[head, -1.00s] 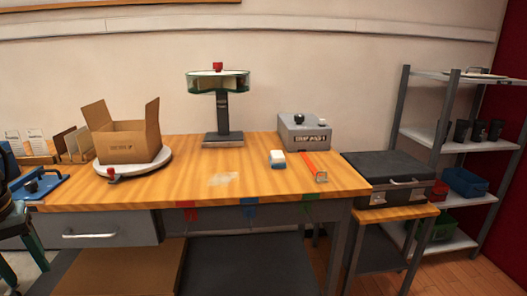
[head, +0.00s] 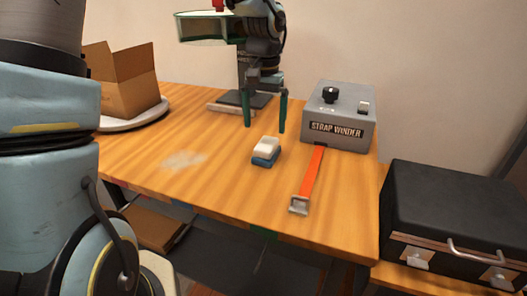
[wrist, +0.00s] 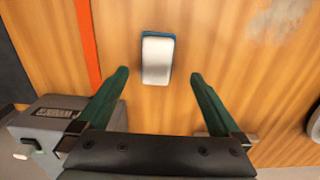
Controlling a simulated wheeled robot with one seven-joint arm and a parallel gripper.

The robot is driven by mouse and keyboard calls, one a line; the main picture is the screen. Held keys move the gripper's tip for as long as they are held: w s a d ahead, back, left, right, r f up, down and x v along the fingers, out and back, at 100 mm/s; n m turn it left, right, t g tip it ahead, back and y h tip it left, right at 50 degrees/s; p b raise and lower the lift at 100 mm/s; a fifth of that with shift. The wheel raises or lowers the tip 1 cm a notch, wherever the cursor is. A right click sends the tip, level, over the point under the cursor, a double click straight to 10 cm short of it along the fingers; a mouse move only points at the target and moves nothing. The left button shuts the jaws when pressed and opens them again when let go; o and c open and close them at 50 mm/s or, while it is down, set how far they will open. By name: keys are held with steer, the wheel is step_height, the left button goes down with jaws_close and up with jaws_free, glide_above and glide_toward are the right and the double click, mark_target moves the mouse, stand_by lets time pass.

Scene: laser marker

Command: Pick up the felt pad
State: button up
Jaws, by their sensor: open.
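The felt pad (head: 266,150) is a small block, white on top and blue below, lying on the wooden table. In the wrist view the felt pad (wrist: 157,58) lies ahead of the fingertips, between their lines and a little left of the middle. My gripper (head: 265,128) is open and empty, its two green fingers pointing down above the table behind the pad. In the wrist view my gripper (wrist: 158,73) shows both fingers spread wide, apart from the pad.
A grey strap winder (head: 338,118) with an orange strap (head: 313,175) stands right of the pad. A black case (head: 455,215) is at the right. A cardboard box (head: 122,85) sits on a round plate at the left. The table front left of the pad is clear.

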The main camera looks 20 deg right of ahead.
mark_target(266, 143)
steer(key=shift+d+f, duration=0.3)
steer(key=shift+f, duration=0.2)
steer(key=shift+d+f, duration=0.3)
steer(key=shift+f, duration=0.2)
steer(key=shift+a+f+p, duration=0.15)
steer(key=shift+f+p, duration=0.25)
steer(key=shift+f, duration=1)
steer(key=shift+a+f+p, duration=0.1)
steer(key=shift+f+p, duration=0.25)
steer(key=shift+f, duration=1)
steer(key=c, duration=1.3)
steer(key=shift+r, duration=0.15)
step_height(266, 143, up, 10)
steer(key=shift+f+b, duration=0.15)
steer(key=shift+b, duration=0.55)
